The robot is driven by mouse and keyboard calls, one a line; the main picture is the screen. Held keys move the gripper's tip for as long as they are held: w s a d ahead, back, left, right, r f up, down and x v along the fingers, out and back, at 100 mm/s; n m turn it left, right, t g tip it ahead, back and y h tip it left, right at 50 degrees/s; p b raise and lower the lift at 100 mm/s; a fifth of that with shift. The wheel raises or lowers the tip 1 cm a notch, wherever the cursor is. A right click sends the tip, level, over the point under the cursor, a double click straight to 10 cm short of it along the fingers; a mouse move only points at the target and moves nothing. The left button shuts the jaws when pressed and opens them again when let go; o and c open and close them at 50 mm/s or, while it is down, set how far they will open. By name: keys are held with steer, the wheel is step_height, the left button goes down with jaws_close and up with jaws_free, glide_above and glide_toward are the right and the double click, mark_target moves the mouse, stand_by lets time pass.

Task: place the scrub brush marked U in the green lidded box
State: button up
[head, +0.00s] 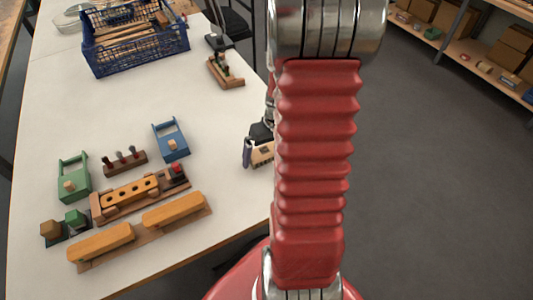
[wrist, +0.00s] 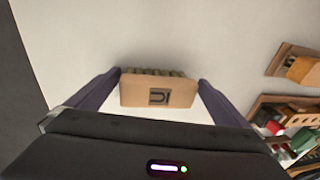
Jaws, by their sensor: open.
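The scrub brush marked U (wrist: 130,94) is a tan block with a dark U on its face and bristles along its far edge. My gripper (wrist: 159,77) is open, with one dark finger on each side of the brush; the jaws are not closed on it. In the head view the brush (head: 263,154) shows partly beside my gripper (head: 250,152), near the table's right edge; my arm hides the rest. The green box (head: 73,170) with a wooden knob stands at the table's left; whether its lid is fully closed is hard to tell.
A blue box (head: 172,146) with a knob stands right of the green box. Wooden block holders (head: 140,194) and long orange-topped blocks (head: 175,210) lie in front. A blue basket (head: 135,50) stands at the back. The table middle (head: 110,110) is clear.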

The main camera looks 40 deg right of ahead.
steer(key=shift+r, duration=0.1)
step_height(320, 180, up, 12)
steer(key=s+d, duration=0.1)
steer(key=shift+s+d, duration=0.2)
stand_by(0.4)
stand_by(0.6)
steer(key=s+a+r+n+t, duration=0.1)
steer(key=a+r, duration=0.3)
steer(key=a, duration=0.5)
steer(key=s+a+r+n+t+h, duration=0.1)
steer(key=s+a+r, duration=0.1)
steer(key=a+r, duration=0.3)
steer(key=s+a+r+n+t, duration=0.1)
steer(key=a+r, duration=0.3)
steer(key=a, duration=0.9)
steer(key=shift+s+r+t, duration=0.15)
steer(key=shift+r+t, duration=0.2)
steer(key=shift+t, duration=0.25)
steer(key=shift+c, duration=0.6)
